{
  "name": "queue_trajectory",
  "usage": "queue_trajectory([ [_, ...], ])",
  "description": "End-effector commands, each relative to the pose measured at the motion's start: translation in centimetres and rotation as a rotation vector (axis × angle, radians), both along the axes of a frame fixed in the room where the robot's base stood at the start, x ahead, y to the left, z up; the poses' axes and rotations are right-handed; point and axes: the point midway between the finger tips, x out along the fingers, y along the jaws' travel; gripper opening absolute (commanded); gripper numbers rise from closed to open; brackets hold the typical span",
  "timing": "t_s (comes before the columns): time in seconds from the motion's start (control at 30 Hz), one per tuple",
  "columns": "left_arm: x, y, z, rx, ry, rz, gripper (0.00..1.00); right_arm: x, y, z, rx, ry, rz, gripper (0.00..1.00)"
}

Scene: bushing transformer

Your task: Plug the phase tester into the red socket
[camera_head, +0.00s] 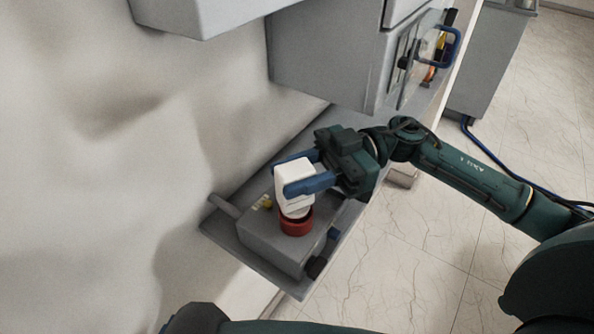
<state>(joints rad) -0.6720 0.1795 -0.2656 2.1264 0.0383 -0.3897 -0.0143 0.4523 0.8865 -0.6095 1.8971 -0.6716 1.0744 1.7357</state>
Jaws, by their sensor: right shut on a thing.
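The phase tester is a white block (294,172) held upright, slightly tilted, between the blue fingers of my right gripper (302,183). The gripper reaches it from the right and is shut on it. The red socket (297,224) is a round red ring on top of a grey box (268,238). The tester's lower end is right at the socket's opening. I cannot tell how deep it sits in the ring. Part of my left arm shows dark at the bottom edge, but its gripper is not visible.
The grey box stands on a grey shelf (222,228) along the pale wall. Small yellow (266,202) and dark blue (334,233) parts are on or beside the box. A grey cabinet (325,60) with a blue handle (453,47) is behind. Tiled floor lies to the right.

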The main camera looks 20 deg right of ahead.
Motion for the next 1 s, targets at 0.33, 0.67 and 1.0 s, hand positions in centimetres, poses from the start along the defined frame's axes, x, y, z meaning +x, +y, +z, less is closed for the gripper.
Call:
queue_trajectory([
  [0.33, 0.0, 0.0, 0.1, -0.001, 0.000, 0.002, 0.36, -0.1, 0.1, -0.1, 0.002, 0.001, 0.003, 0.51],
  [0.67, 0.0, 0.1, 0.0, 0.005, 0.001, -0.003, 0.36, 0.0, 0.0, -0.1, 0.000, 0.001, 0.001, 0.58],
  [1.0, -0.1, 0.2, -0.1, 0.015, 0.004, -0.009, 0.36, 0.0, 0.0, 5.2, 0.000, -0.005, 0.001, 0.58],
])
